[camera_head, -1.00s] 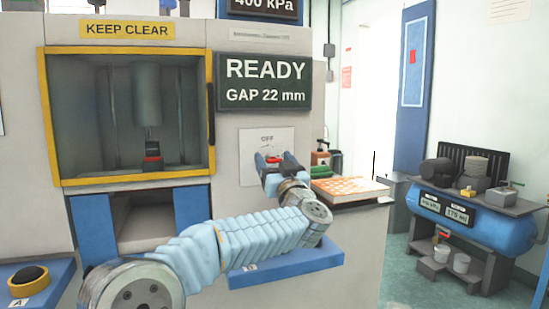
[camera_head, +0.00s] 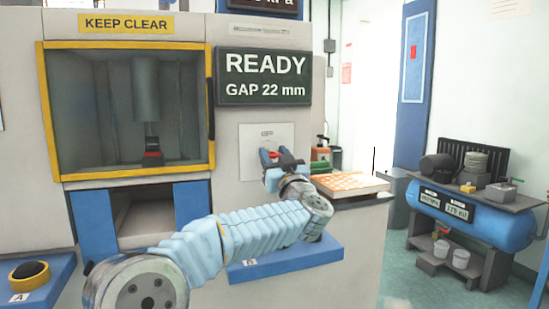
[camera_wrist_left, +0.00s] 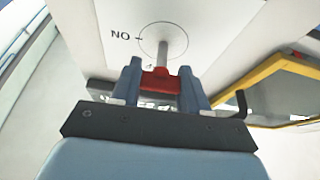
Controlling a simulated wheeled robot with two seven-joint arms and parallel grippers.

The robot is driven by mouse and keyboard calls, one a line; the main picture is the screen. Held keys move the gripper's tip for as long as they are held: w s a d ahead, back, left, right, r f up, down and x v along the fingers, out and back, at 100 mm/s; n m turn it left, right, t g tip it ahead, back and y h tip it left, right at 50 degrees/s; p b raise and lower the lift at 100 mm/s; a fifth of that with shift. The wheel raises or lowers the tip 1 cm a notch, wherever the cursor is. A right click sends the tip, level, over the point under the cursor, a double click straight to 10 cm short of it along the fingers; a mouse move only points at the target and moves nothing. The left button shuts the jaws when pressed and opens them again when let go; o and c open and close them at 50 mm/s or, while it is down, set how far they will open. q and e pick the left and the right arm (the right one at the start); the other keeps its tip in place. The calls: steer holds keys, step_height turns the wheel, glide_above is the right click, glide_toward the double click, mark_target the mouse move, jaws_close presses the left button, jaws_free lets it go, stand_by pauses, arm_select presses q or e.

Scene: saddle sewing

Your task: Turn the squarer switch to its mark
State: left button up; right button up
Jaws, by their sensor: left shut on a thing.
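The squarer switch has a red handle, seen in the left wrist view (camera_wrist_left: 160,82), on a grey shaft coming out of a white plate (camera_head: 262,139) on the machine front. A circle and the mark "NO -" (camera_wrist_left: 127,36) are drawn on the plate around the shaft. My left gripper (camera_head: 272,158) is at the switch, shut on the red handle, with a blue finger on each side of it in the left wrist view (camera_wrist_left: 162,88). The lettering on the plate is too small to read in the head view. My right gripper is not in view.
A display (camera_head: 263,78) reads READY, GAP 22 mm. A yellow-framed window (camera_head: 125,177) marked KEEP CLEAR is to the left. A blue ledge (camera_head: 290,262) lies below my arm. An orange and white board (camera_head: 350,182) and a blue compressor (camera_head: 480,222) are to the right.

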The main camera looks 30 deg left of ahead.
arm_select(q)
steer(key=n+g, duration=0.1)
steer(key=n, duration=0.1)
steer(key=n+g+y+b, duration=0.1)
steer(key=n, duration=0.2)
steer(key=shift+d+f, duration=0.1)
steer(key=n+g, duration=0.1)
steer(key=n, duration=0.1)
steer(key=n+g, duration=0.1)
steer(key=n, duration=0.2)
steer(key=shift+g+y+b, duration=0.3)
steer(key=shift+y+b, duration=0.05)
steer(key=shift+y, duration=0.05)
steer(key=n+g, duration=0.2)
steer(key=n, duration=0.3)
steer(key=shift+n, duration=0.4)
steer(key=n+g+h, duration=0.1)
steer(key=n, duration=0.2)
steer(key=n+h+p, duration=0.1)
steer(key=n, duration=0.1)
steer(key=shift+n+g, duration=0.4)
steer(key=o, duration=1.1)
steer(key=shift+c, duration=0.2)
steer(key=b+v, duration=0.1)
steer(key=v, duration=1.2)
steer(key=shift+d, duration=0.3)
steer(key=shift+s, duration=0.15)
